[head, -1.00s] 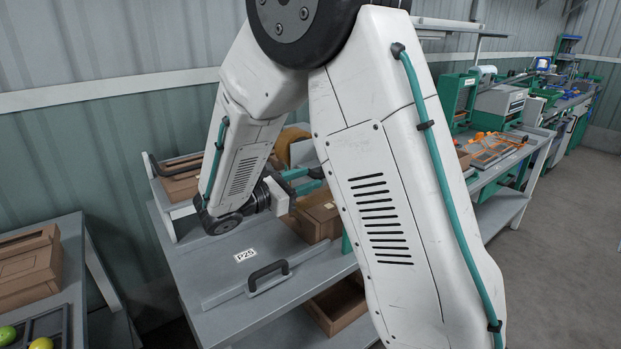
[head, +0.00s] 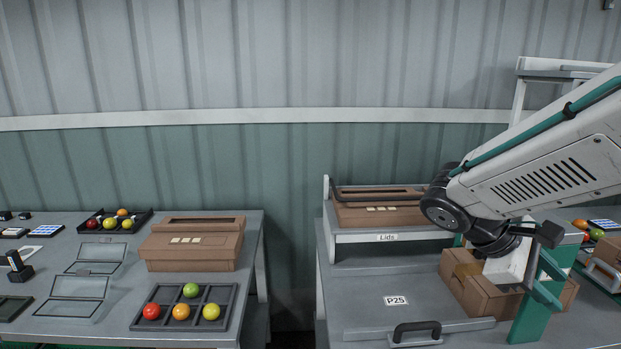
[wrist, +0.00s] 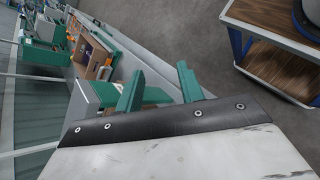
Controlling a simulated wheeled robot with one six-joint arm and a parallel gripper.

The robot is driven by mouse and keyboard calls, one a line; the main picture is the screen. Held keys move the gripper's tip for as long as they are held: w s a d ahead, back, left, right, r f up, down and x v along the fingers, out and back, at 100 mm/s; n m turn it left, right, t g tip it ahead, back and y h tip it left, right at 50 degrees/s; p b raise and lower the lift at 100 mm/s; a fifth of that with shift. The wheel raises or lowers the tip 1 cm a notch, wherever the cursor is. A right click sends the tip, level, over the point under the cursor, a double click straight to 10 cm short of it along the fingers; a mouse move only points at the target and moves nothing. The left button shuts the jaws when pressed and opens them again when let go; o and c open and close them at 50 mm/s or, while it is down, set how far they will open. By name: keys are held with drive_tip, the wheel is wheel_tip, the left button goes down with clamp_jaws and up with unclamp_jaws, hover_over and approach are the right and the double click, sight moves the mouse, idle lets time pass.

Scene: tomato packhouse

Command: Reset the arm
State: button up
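My arm reaches in from the right edge of the head view, with its wrist bent downward. My gripper (head: 553,283) has teal fingers and hangs over the right part of the grey P25 bench (head: 360,295), in front of brown cardboard boxes (head: 480,290). In the wrist view my gripper (wrist: 158,82) shows its two teal fingers standing apart. I see nothing held between them; a teal surface shows beyond them.
A raised shelf marked Lids (head: 387,237) holds a brown lid stack. A bench on the left carries a brown box (head: 192,244) and a dark tray (head: 140,320) of tomatoes. A gap separates the benches. A wood-topped cart (wrist: 270,25) stands on the floor.

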drive_tip(key=s+a+m+t+y, duration=0.4)
drive_tip(key=s+a+m+y, duration=0.3)
drive_tip(key=s+a+y, duration=0.3)
drive_tip(key=shift+s+a+t, duration=0.25)
drive_tip(key=shift+s+t, duration=0.05)
drive_tip(key=shift+s, duration=0.35)
idle(1.2)
